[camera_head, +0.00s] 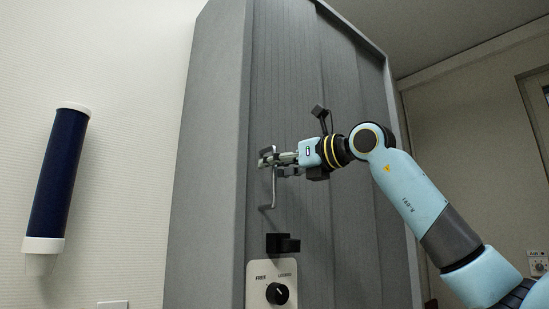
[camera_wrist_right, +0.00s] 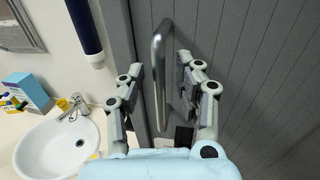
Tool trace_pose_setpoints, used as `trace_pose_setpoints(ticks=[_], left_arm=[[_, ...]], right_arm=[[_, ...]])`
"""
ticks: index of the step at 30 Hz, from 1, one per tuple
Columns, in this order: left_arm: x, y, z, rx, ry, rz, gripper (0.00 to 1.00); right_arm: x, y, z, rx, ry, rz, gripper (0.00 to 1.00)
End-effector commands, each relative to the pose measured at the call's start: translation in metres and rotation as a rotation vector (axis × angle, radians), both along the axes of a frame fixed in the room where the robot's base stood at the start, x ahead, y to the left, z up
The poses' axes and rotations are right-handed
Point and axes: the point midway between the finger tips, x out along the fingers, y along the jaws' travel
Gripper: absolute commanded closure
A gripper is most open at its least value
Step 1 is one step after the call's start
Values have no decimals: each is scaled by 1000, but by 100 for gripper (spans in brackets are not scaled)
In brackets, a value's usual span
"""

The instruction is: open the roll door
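The roll door (camera_head: 295,80) is a grey, vertically slatted front on a tall grey cabinet. I see no gap in it. Its upright metal bar handle (camera_head: 274,193) is near the door's left edge. My right gripper (camera_head: 272,163) is at the handle's upper part. In the right wrist view the handle (camera_wrist_right: 158,62) stands between the two spread fingers of the right gripper (camera_wrist_right: 160,78), with space visible on both sides. A round black knob (camera_head: 277,293) on a plate marked FREE and LOCKED is below the handle. My left gripper is not in view.
A black block (camera_head: 283,243) sticks out between handle and knob plate. A dark blue tube dispenser (camera_head: 58,180) hangs on the left wall. A white sink (camera_wrist_right: 55,145) with a tap and a blue box (camera_wrist_right: 28,92) are left of the cabinet.

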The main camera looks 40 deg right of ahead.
Motion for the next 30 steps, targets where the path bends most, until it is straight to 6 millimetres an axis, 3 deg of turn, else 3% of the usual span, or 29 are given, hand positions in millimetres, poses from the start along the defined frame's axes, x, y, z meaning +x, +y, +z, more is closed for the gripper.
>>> trace_pose_setpoints(ticks=[9, 17, 30], left_arm=[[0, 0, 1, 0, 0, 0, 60], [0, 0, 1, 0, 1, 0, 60], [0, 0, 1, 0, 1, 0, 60]], right_arm=[[3, 1, -1, 1, 0, 1, 66], [2, 1, 0, 1, 0, 1, 100], [2, 1, 0, 1, 0, 1, 100]])
